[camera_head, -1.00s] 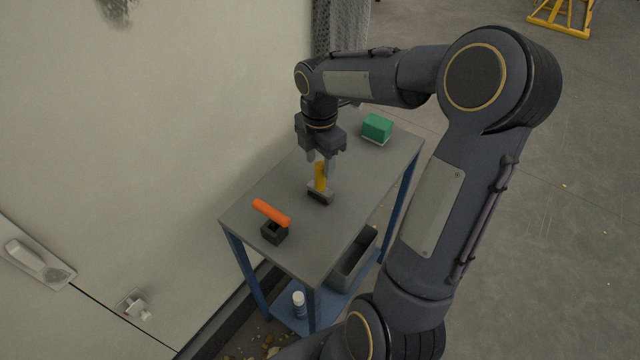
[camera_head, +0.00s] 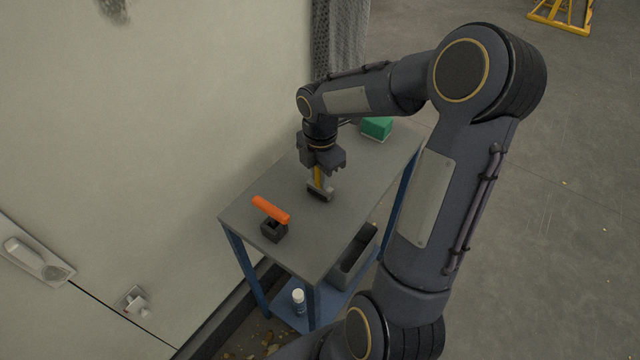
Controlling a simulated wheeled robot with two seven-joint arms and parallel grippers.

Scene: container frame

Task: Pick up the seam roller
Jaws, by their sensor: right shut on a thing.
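A tool with a yellow handle and a wide dark head, which looks like the seam roller (camera_head: 320,193), is upright at the middle of the grey table top (camera_head: 300,235). My right gripper (camera_head: 319,172) points down from above and is shut on its yellow handle. The fingers partly hide the handle. I cannot tell whether the head still touches the table. My left gripper is not in view.
An orange-handled tool (camera_head: 270,209) rests on a black block (camera_head: 273,231) at the near left of the table. A green block (camera_head: 376,128) is at the far end. A pale wall (camera_head: 150,150) stands close on the left. A grey bin (camera_head: 353,258) and a white bottle (camera_head: 298,297) are below.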

